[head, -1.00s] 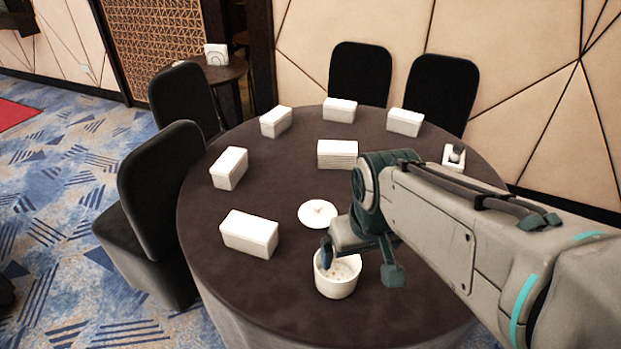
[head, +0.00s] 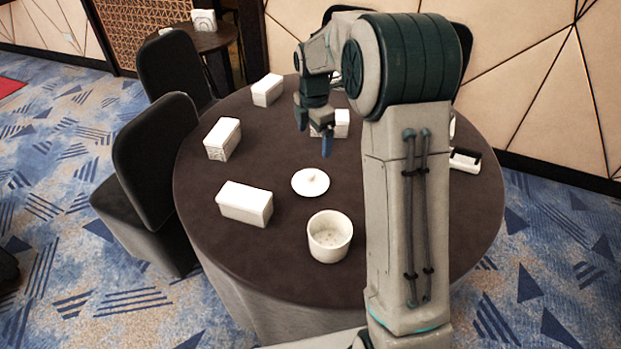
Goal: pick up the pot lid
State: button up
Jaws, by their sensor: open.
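The white pot lid (head: 311,183) lies flat on the dark round table, with a small knob at its centre. The white round pot (head: 330,237) stands open just in front of it, slightly to the right. My gripper (head: 314,143) is open and empty, pointing down. In the picture its fingertips show just behind and above the lid, apart from it. The exact height over the table is hard to tell.
White boxes stand on the round table (head: 283,255): one at the left front (head: 245,203), one at the left (head: 222,138), one farther back (head: 267,89). Another box (head: 341,124) is partly hidden behind my gripper. My arm hides much of the table's right side.

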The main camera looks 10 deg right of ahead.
jog(key=w+f+n, duration=0.7)
jog(key=p, duration=0.2)
send_over(311, 174)
jog(key=shift+g, duration=0.4)
jog(key=f, duration=0.5)
jog(key=w+f, duration=0.1)
jog(key=f, duration=0.2)
jog(key=shift+a+f, duration=0.25)
jog(key=shift+f, duration=0.1)
jog(key=shift+s+d+f+p, duration=0.15)
jog(key=shift+f+p, duration=0.2)
jog(key=shift+f, duration=0.55)
jog(key=shift+s+a+f+p, duration=0.15)
jog(key=shift+f+p, duration=0.15)
jog(key=shift+f, duration=0.6)
jog(key=shift+s+d+f+p, duration=0.15)
jog(key=shift+f+p, duration=0.2)
jog(key=shift+f, duration=0.55)
jog(key=shift+s, duration=0.1)
grip_shut()
